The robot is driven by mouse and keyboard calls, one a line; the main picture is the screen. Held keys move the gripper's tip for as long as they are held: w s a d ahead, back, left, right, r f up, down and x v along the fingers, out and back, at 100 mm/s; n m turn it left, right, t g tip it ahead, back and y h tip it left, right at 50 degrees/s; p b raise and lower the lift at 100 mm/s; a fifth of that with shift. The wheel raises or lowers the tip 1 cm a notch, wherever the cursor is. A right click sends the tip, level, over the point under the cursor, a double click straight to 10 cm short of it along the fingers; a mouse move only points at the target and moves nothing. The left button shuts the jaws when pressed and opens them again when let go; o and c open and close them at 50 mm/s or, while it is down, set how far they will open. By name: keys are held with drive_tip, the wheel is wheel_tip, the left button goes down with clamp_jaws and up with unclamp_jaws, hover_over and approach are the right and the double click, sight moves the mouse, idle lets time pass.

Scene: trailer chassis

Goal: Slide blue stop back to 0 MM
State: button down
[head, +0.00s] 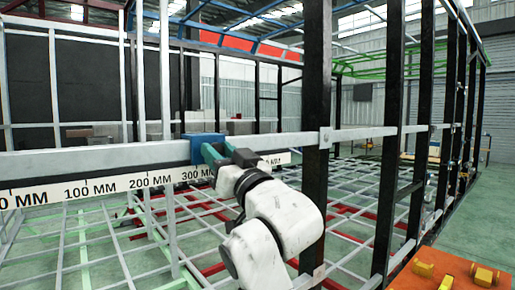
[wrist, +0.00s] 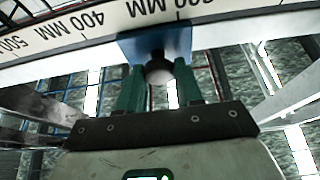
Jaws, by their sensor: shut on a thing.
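The scale's 0 end is at the far left of the head view. In the wrist view the blue stop (wrist: 178,42) has a round dark knob (wrist: 159,70) facing me. My gripper (wrist: 159,82) has its two green fingers shut on either side of this knob. In the head view my gripper (head: 212,156) reaches the stop from the front right and hides part of the scale.
Black posts (head: 317,100) stand to the right of my arm. An orange surface with yellow blocks (head: 450,270) is at lower right. A grid of bars lies below.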

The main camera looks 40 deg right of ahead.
drive_tip(key=a+b, duration=0.2)
drive_tip(key=a, duration=0.8)
drive_tip(key=a+b, duration=0.2)
drive_tip(key=a, duration=0.9)
drive_tip(key=s+a+b, duration=0.1)
drive_tip(key=a+b, duration=0.1)
drive_tip(key=a, duration=0.9)
drive_tip(key=shift+s+a+f, duration=0.1)
drive_tip(key=shift+a, duration=0.45)
drive_tip(key=shift+r, duration=0.2)
drive_tip(key=c, duration=0.8)
unclamp_jaws()
drive_tip(key=shift+a+f, duration=0.1)
drive_tip(key=shift+a, duration=0.1)
drive_tip(key=shift+d, duration=0.1)
drive_tip(key=b+v, duration=0.2)
drive_tip(key=v, duration=0.8)
drive_tip(key=shift+s+f+b, duration=0.2)
drive_tip(key=shift+s+b, duration=0.15)
drive_tip(key=shift+b, duration=0.05)
